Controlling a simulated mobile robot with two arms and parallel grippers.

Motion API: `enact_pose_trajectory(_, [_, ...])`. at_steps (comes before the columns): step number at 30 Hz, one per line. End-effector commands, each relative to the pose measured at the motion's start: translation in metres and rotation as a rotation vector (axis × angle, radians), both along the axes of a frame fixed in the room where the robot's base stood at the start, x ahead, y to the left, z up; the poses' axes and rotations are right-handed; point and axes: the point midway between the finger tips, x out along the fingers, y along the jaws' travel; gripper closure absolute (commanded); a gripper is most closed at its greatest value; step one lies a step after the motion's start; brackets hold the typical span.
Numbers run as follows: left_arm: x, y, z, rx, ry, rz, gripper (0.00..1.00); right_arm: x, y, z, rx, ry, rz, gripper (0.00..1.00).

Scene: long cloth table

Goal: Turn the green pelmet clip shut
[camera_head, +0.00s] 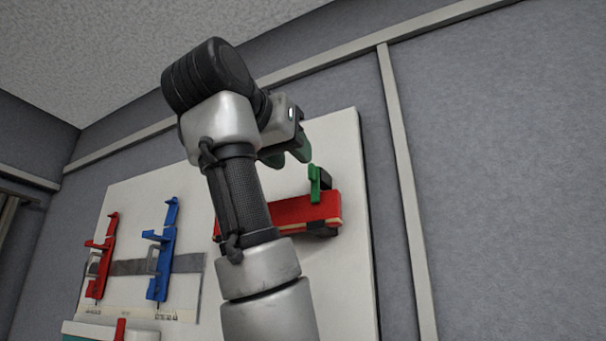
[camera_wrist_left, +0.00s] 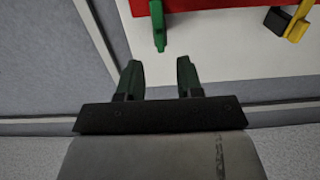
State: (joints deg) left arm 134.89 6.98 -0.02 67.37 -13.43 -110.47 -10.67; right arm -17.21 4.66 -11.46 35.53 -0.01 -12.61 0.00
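The green clip (camera_head: 314,184) stands upright on the right part of a red pelmet bar (camera_head: 290,211) fixed to a white board. In the left wrist view the green clip (camera_wrist_left: 158,26) hangs over the edge of the red surface (camera_wrist_left: 205,4), just beyond my fingertips and roughly in line with the gap between them. My left gripper (camera_head: 288,157) is just above and left of the clip in the head view. In the left wrist view its dark green fingers (camera_wrist_left: 159,64) are apart with nothing between them. My arm hides the left part of the red bar. My right gripper is not in view.
A yellow clip with a black part (camera_wrist_left: 289,22) shows in the wrist view. On the board (camera_head: 345,150), a red latch (camera_head: 101,262) and a blue latch (camera_head: 161,260) sit on a grey strap at left. Bare grey wall (camera_head: 490,170) lies to the right.

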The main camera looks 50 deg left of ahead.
Motion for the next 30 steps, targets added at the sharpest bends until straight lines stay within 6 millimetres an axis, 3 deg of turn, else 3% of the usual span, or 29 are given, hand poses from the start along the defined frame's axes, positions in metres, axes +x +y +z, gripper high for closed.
enact_pose_trajectory(3, [-0.023,-0.008,-0.002,0.001,-0.002,0.0,0.64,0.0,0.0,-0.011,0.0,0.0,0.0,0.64])
enact_pose_trajectory(9, [-0.042,-0.014,-0.001,0.001,0.001,0.001,0.64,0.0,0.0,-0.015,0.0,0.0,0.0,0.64])
enact_pose_trajectory(30, [-0.045,-0.015,0.0,0.0,0.002,0.0,0.64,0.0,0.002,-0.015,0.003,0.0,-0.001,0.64])
